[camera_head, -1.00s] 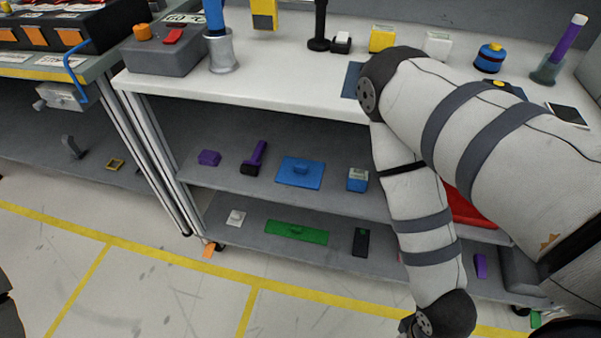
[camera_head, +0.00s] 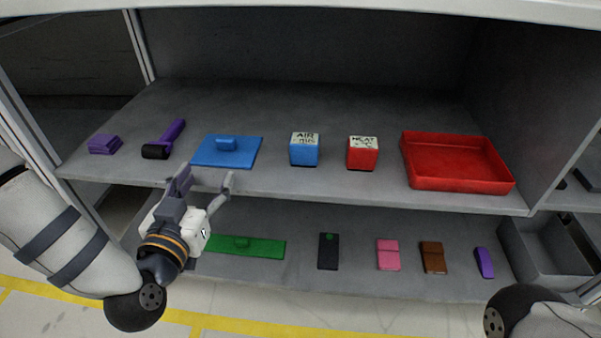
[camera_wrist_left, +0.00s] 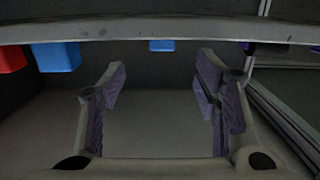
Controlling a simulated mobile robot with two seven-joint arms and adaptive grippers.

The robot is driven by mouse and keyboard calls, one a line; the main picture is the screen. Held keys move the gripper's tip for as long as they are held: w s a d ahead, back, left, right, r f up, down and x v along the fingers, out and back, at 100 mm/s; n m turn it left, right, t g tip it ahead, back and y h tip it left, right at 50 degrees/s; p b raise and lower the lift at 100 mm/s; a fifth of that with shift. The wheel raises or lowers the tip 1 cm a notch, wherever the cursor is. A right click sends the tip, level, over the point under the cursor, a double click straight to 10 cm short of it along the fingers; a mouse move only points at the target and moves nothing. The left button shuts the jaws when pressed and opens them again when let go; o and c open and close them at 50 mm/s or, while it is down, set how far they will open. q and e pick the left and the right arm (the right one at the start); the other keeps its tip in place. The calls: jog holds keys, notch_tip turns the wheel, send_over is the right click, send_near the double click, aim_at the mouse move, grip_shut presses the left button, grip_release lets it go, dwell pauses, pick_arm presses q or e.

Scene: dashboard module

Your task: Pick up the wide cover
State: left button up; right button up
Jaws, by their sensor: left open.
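Two flat covers with raised handles are in the head view. A blue one (camera_head: 241,157) lies at the front of the upper shelf. A longer, narrower green one (camera_head: 258,248) lies on the lower shelf; I cannot tell by name which is the wide cover. My left gripper (camera_head: 206,182) is open and empty at the upper shelf's front edge, just below the blue cover and apart from it. In the left wrist view, which looks upside down, a small blue part (camera_wrist_left: 162,45) shows at the shelf edge, between the open fingers (camera_wrist_left: 166,90). My right gripper is out of view.
The upper shelf (camera_head: 330,190) also holds purple items (camera_head: 105,144), a blue box (camera_head: 304,150), a red box (camera_head: 362,153) and a red tray (camera_head: 456,162). Its front edge is close to my left fingers. A black part (camera_head: 328,251) and several small parts lie below.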

aim_at(224, 141)
pick_arm(q)
jog(key=w+b, duration=0.3)
jog(key=w, duration=0.9)
jog(key=shift+b, duration=0.4)
jog(key=shift+w+d, duration=0.1)
jog(key=shift+w, duration=0.2)
jog(key=shift+r, duration=0.15)
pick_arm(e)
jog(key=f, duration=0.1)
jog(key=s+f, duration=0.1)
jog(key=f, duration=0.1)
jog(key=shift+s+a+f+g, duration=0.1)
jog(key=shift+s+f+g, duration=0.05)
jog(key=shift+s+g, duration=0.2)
pick_arm(q)
jog(key=c, duration=1.3)
